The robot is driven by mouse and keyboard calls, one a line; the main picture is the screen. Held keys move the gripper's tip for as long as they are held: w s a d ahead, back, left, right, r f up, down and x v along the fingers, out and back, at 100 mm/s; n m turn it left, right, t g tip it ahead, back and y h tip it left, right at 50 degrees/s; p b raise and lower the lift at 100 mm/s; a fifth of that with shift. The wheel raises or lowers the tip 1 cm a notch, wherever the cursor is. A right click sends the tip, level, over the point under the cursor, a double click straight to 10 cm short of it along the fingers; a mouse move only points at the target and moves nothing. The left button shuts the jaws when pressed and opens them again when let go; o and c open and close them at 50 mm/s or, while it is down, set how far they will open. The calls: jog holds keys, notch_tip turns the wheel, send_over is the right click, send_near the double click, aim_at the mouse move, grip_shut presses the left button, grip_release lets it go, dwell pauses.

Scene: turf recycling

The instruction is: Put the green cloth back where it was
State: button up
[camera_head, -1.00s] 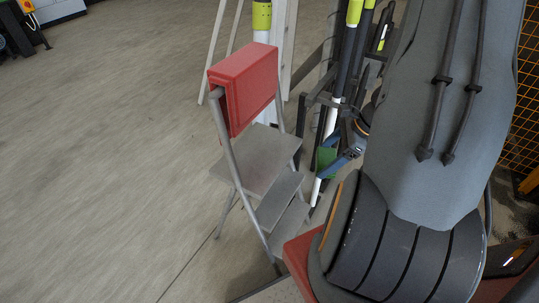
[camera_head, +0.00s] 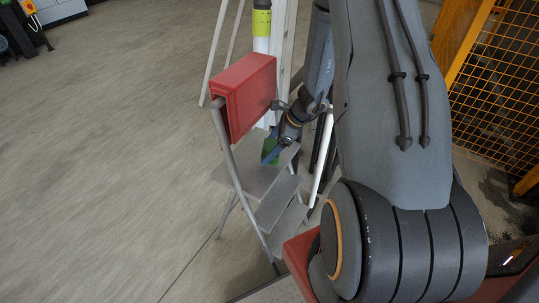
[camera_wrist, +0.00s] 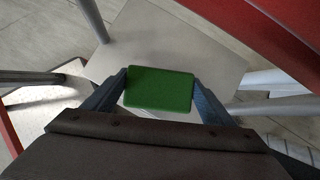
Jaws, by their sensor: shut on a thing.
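The green cloth (camera_wrist: 159,89) is a small flat rectangle between the two blue fingers of my gripper (camera_wrist: 158,92) in the wrist view. My gripper is shut on it. In the head view the cloth (camera_head: 270,151) shows in part at the fingertips of my gripper (camera_head: 272,152), over the grey top step of the step ladder (camera_head: 240,176). The same grey step (camera_wrist: 165,45) lies behind the cloth in the wrist view. I cannot tell whether the cloth touches the step.
A red box-shaped thing (camera_head: 246,92) is at the top of the step ladder, close to my gripper; its edge (camera_wrist: 275,25) fills the wrist view's upper right. White and yellow-green poles (camera_head: 262,22) stand behind. An orange mesh fence (camera_head: 490,90) is at right. Open floor (camera_head: 110,160) lies left.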

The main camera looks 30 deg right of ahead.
notch_tip(320, 180, down, 4)
jog(key=shift+f+p, duration=0.1)
jog(key=shift+p, duration=0.3)
jog(key=shift+w+f, duration=0.2)
jog(key=shift+f, duration=0.05)
jog(key=o, duration=1)
jog(key=shift+a, duration=0.1)
